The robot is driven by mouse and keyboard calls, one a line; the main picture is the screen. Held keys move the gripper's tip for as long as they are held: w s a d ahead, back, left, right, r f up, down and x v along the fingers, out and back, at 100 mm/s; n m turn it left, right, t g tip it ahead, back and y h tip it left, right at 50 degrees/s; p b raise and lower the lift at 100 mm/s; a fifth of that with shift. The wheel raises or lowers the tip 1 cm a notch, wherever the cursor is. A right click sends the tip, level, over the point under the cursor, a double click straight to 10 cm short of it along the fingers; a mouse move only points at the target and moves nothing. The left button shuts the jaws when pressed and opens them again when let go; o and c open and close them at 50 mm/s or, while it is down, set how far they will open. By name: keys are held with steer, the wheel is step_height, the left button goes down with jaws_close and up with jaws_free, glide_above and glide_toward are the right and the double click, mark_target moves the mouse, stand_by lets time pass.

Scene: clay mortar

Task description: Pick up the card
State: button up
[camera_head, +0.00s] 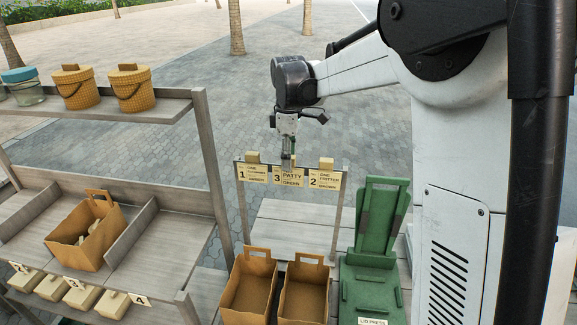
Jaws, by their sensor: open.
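Three pale yellow cards hang side by side on a metal rack at the centre. The left card (251,174) reads 1, the middle card (289,177) reads 3, PATTY and GREEN, and the right card (325,180) reads 2. My gripper (287,153) points down at the top edge of the middle card, with its jaws open. The fingertips overlap the card's top in the picture; I cannot tell whether they touch it. The middle card's top is partly hidden by the gripper.
Two open brown paper bags (249,288) (303,293) stand below the rack, beside a green lid press (372,290). A shelf unit at left holds a brown bag (80,250) and, above, lidded yellow tubs (132,90). Grey board (283,226) lies bare behind the bags.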

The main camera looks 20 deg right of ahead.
jaws_close()
steer(key=shift+r, duration=0.1)
stand_by(0.3)
steer(key=shift+r, duration=0.55)
steer(key=r, duration=0.1)
steer(key=a+r+b, duration=0.1)
steer(key=r, duration=0.1)
steer(key=shift+s+r, duration=0.1)
steer(key=shift+s, duration=0.1)
steer(key=s+a+r, duration=0.4)
steer(key=a+r, duration=0.5)
steer(key=r, duration=0.2)
steer(key=shift+s+a+p, duration=0.25)
steer(key=shift+s+p, duration=0.05)
steer(key=shift+s, duration=0.05)
